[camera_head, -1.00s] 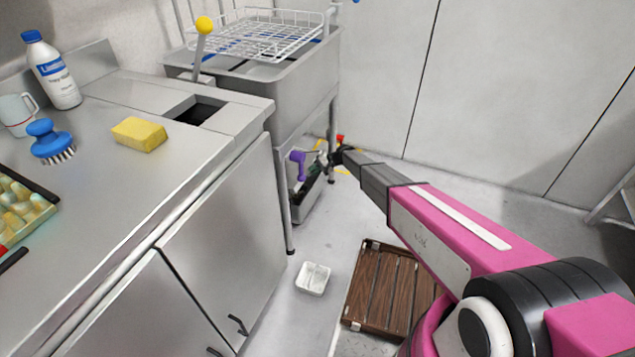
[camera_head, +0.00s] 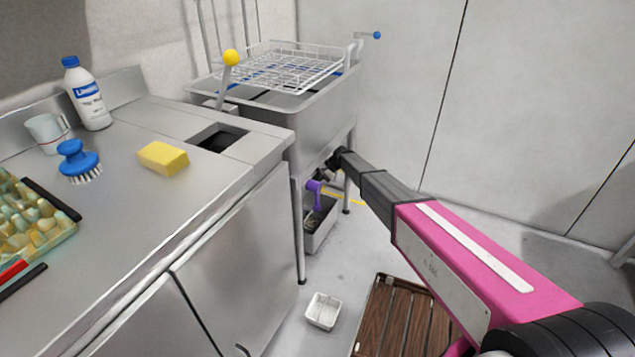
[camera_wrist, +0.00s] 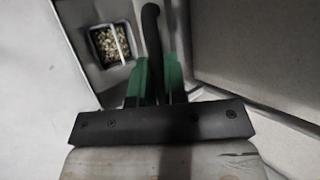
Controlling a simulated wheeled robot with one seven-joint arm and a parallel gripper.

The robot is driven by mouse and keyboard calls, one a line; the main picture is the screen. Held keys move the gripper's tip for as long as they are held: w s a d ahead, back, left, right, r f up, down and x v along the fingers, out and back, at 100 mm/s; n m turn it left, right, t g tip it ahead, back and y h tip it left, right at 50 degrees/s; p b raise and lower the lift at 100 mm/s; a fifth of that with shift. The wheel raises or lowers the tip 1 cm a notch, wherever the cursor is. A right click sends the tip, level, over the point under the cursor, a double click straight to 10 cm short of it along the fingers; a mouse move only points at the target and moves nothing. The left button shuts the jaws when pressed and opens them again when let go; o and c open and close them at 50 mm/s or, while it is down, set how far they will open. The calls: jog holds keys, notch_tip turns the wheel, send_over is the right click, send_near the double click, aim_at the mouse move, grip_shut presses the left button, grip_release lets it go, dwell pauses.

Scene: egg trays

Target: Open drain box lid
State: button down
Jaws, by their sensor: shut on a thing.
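The grey drain box (camera_head: 322,238) stands on the floor under the sink. In the wrist view, the drain box (camera_wrist: 82,22) shows a dark-rimmed opening with pebbly contents (camera_wrist: 108,50) and a pale bar across it. My gripper (camera_wrist: 157,70) has green fingers shut on a black curved bar (camera_wrist: 151,25), to the right of that opening. I cannot tell whether the bar belongs to the lid, and no separate lid shows clearly. In the head view, my gripper (camera_head: 328,170) is below the sink, above the box, and partly hidden by my wrist.
A purple handle (camera_head: 315,192) is close beside my gripper. The sink (camera_head: 310,125) with a white wire rack (camera_head: 290,68) stands above it. A steel counter (camera_head: 150,215) is to the left. A white tray (camera_head: 323,311) and a wooden slatted board (camera_head: 400,325) lie on the floor.

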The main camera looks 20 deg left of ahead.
jog(key=c, duration=1.2)
grip_release()
jog(key=shift+a, duration=0.1)
jog(key=v, duration=1)
jog(key=shift+w+d+r, duration=0.15)
jog(key=shift+d+r, duration=0.1)
